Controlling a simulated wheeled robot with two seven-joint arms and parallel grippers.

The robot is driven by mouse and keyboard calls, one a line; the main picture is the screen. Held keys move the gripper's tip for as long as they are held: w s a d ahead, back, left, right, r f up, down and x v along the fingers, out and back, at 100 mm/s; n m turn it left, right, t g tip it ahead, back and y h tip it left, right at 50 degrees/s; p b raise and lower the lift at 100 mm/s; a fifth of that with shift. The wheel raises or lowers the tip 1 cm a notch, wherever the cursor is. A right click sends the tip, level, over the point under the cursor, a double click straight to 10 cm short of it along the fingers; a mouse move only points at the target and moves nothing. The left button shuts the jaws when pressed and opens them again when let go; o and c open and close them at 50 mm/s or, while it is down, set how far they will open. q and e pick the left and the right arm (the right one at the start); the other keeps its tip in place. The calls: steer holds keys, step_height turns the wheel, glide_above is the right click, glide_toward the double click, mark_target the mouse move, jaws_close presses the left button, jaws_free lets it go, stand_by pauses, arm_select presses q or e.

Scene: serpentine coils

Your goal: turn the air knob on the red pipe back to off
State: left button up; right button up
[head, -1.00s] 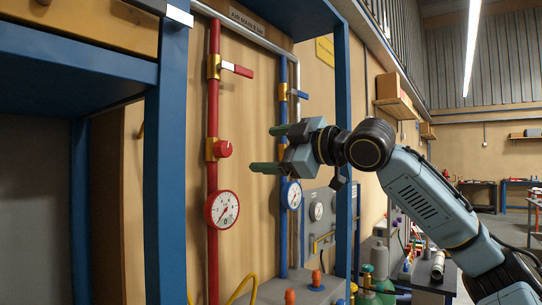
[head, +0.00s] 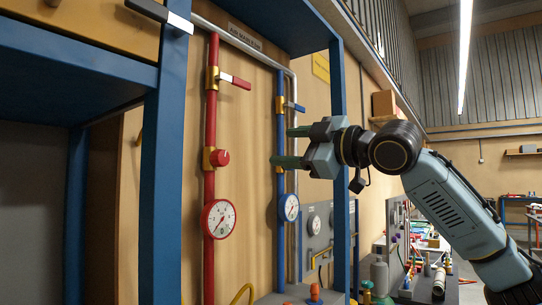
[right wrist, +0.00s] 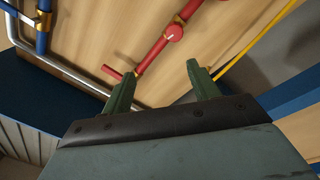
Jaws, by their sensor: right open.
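The red pipe (head: 209,115) runs upright on a wooden panel, left of centre in the head view. The round red air knob (head: 220,158) sits on it in a brass fitting, above a round white gauge (head: 218,219) with a red rim. In the right wrist view the knob (right wrist: 174,32) lies beyond the fingertips with a pale line on its face. My right gripper (head: 281,146) is open and empty, to the right of the knob and apart from it. Its green fingers (right wrist: 160,72) point toward the panel. My left gripper is not in view.
A red lever handle (head: 235,82) sticks out above the knob. A blue pipe (head: 281,230) with a gauge (head: 289,207) runs behind my right gripper. Blue frame posts (head: 163,180) stand at left and right of the panel. A yellow hose (head: 243,294) hangs below.

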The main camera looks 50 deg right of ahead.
step_height(320, 180, up, 8)
steer(key=d+f+t+h, duration=0.1)
steer(key=d+t+h, duration=0.1)
steer(key=t, duration=0.3)
steer(key=s+a+r+n+g+y+p, duration=0.15)
steer(key=a+n+y, duration=0.35)
steer(key=n+y, duration=0.55)
steer(key=s+a+r+n+g+y+p, duration=0.1)
steer(key=s+a+r+n+y, duration=0.2)
steer(key=n+y, duration=0.7)
steer(key=n+g+h+p, duration=0.2)
steer(key=n+g+h, duration=0.3)
steer(key=h, duration=1.3)
glide_toward(224, 158)
steer(key=w+f+t, duration=0.1)
steer(key=w+t, duration=0.1)
steer(key=shift+n+g, duration=0.25)
steer(key=shift+n, duration=0.1)
steer(key=w+p, duration=0.1)
steer(key=w, duration=0.1)
steer(key=w+p, duration=0.1)
steer(key=w, duration=0.2)
steer(key=w+p, duration=0.1)
steer(key=w, duration=0.2)
steer(key=shift+a, duration=0.4)
steer(key=shift+w, duration=0.35)
